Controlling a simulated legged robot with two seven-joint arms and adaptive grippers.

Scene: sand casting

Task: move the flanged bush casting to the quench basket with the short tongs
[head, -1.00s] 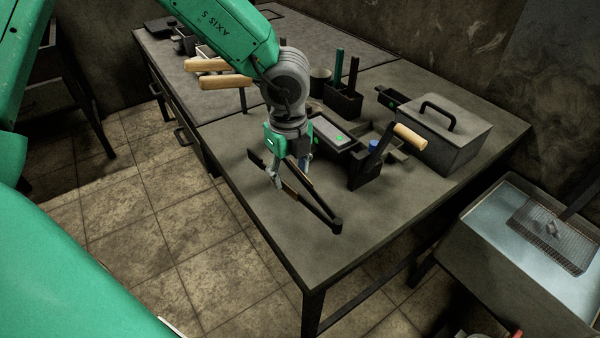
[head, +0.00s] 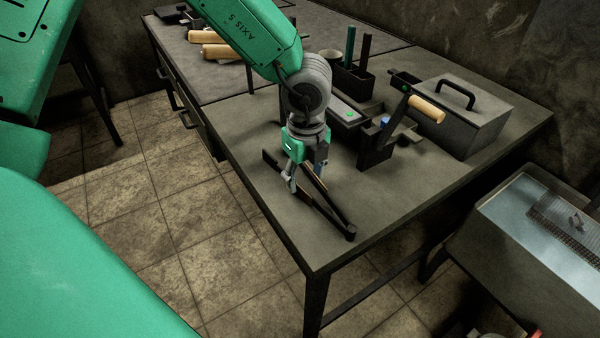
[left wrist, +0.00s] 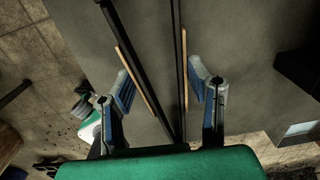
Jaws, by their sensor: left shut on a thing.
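The short tongs (head: 335,216) are a dark V shape with pale strips along both arms, and their joined end points to the bench's near corner. My left gripper (head: 306,180) is shut on them, its fingers outside the two arms. In the left wrist view the gripper (left wrist: 163,95) shows one blue-grey finger on either side of the tongs (left wrist: 184,65). I cannot tell how high they are above the bench. A mesh basket (head: 555,220), likely the quench basket, sits in the metal tank at the right, cut by the frame. A small brownish thing shows at it; I cannot tell whether it is the flanged bush casting. My right gripper is not in view.
The bench (head: 275,225) is clear at its near corner. Behind the gripper stand a dark holder with a wooden-handled tool (head: 427,109), a lidded grey box (head: 455,115) and a dark tool holder (head: 353,82). A floor gap separates bench and tank (head: 495,235).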

